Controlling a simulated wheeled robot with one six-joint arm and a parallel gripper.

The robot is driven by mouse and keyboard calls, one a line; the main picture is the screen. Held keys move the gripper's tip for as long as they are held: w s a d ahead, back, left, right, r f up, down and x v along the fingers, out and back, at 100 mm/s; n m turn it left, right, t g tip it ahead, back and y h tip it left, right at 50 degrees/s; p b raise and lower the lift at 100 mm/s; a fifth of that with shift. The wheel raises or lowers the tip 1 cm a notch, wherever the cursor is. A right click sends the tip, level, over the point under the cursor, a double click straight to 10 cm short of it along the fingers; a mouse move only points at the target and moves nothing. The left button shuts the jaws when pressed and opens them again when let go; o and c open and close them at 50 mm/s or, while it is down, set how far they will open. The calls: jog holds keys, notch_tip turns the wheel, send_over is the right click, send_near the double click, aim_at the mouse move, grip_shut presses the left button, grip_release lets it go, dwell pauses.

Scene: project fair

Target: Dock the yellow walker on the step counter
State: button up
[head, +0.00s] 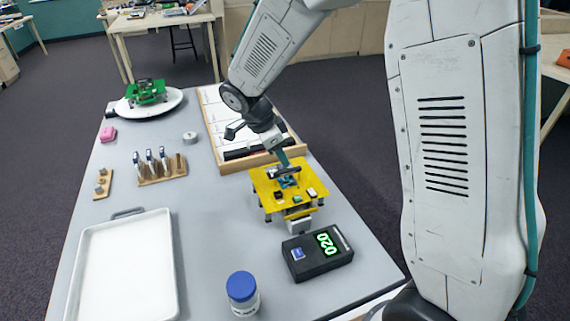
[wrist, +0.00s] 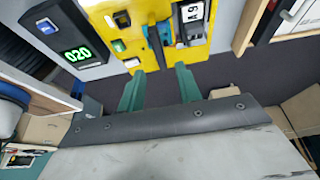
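The yellow walker (head: 262,181) stands upright on the grey table, behind the step counter, with small parts on its flat top. A pale block (head: 299,227) shows under its near edge. The step counter (head: 320,262) is a black box with a blue button and a green display reading 020. My gripper (head: 287,177) is low over the walker's middle. I see no firm contact. The counter (wrist: 72,38) lies left of the walker there.
A white tray (head: 122,216) and a blue-lidded jar (head: 243,293) are near the front. A wooden tool rack (head: 163,178), a grey roll (head: 190,137) and a green walker (head: 146,91) on a white plate (head: 167,99) are further back. A wood-framed board (head: 222,125) lies behind the yellow walker.

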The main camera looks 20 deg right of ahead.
jog(key=v, duration=0.7)
jog(key=s+d+r+n+y, duration=0.1)
jog(key=s+d+r+n, duration=0.25)
jog(key=s, duration=0.35)
jog(key=s+d+r+n+y, duration=0.1)
jog(key=s+d+r+n, duration=0.2)
jog(key=s+r+n, duration=0.35)
jog(key=s+d+f+n+t+y, duration=0.1)
jog(key=s+n, duration=0.7)
jog(key=s, duration=0.8)
jog(key=shift+s+f+y, duration=0.25)
jog(key=shift+s+y, duration=0.1)
jog(key=shift+y, duration=0.45)
